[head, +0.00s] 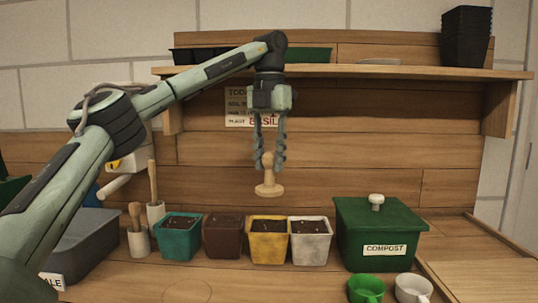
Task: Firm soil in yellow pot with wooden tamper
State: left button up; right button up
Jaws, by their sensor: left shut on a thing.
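The yellow pot (268,243) stands on the bench in a row of pots, with dark soil showing at its top. The wooden tamper (268,189) is upright, with its round flat foot facing down. My left gripper (268,158) is shut on the tamper's knob-like top and holds it in the air above the yellow pot. There is a clear gap between the tamper's foot and the pot's rim. My right gripper is not in view.
A teal pot (180,238) and a brown pot (223,238) stand left of the yellow pot; a white pot (310,244) stands close on its right. A green compost box (379,236) is further right. Green (366,290) and white (413,289) scoops lie in front. A shelf (400,71) runs behind.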

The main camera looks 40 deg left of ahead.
aim_at(269, 185)
pick_arm(q)
notch_tip(269, 185, down, 5)
jog(key=shift+f, duration=0.1)
jog(key=shift+a+f, duration=0.1)
jog(key=shift+f, duration=0.2)
jog(key=shift+f+b, duration=0.5)
jog(key=shift+f, duration=0.3)
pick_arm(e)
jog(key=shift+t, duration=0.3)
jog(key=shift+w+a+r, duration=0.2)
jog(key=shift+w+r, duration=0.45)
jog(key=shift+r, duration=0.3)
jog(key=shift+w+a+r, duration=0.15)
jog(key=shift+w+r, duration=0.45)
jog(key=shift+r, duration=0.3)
pick_arm(q)
jog(key=shift+f+b, duration=0.45)
jog(key=shift+f, duration=0.6)
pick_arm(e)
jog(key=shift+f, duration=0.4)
pick_arm(q)
jog(key=shift+r, duration=0.1)
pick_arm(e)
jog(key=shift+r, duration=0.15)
pick_arm(q)
jog(key=shift+r+p, duration=1.1)
jog(key=shift+r, duration=3.55)
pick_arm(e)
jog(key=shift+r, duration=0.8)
